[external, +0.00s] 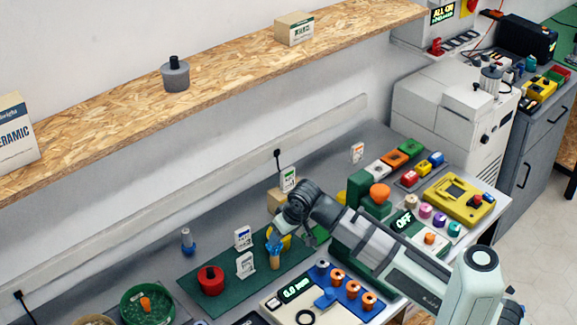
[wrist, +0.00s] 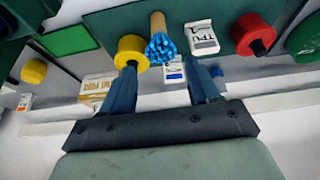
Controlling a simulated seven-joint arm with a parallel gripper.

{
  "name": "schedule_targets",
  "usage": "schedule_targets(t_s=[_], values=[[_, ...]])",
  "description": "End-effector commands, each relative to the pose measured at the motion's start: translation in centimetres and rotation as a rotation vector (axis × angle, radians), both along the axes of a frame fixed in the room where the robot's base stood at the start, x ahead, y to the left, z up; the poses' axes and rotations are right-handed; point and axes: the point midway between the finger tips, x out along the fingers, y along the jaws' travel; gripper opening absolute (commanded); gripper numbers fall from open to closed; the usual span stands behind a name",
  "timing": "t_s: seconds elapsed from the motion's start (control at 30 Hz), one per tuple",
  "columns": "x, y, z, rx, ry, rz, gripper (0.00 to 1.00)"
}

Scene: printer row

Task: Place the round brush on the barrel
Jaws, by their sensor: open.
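The round brush, with blue bristles and a wooden handle (external: 275,262), stands upright, bristles up, on a green mat (external: 197,298). In the wrist view its blue bristles (wrist: 160,48) are just beyond my open fingers. My gripper (wrist: 165,78) is open and empty; in the external view it is just above and right of the brush, its fingers partly hidden. Two round, barrel-like things are near: a yellow one (wrist: 132,50) beside the brush, partly hidden by my gripper in the external view, and a red one (external: 211,280) to the left. I cannot tell which is the barrel.
A green bowl (external: 147,304) is at the left. A wooden shelf (external: 235,85) runs above the bench.

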Motion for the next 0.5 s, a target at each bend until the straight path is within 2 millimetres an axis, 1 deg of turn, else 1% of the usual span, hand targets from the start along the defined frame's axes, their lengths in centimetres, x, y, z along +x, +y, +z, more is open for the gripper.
schedule_targets(t_s=[0.33, 0.5], values=[[0.1, 0.2, 4.9, 0.003, -0.001, 0.000, 0.61], [0.8, -0.1, 3.6, -0.068, -0.124, 0.110, 0.61]])
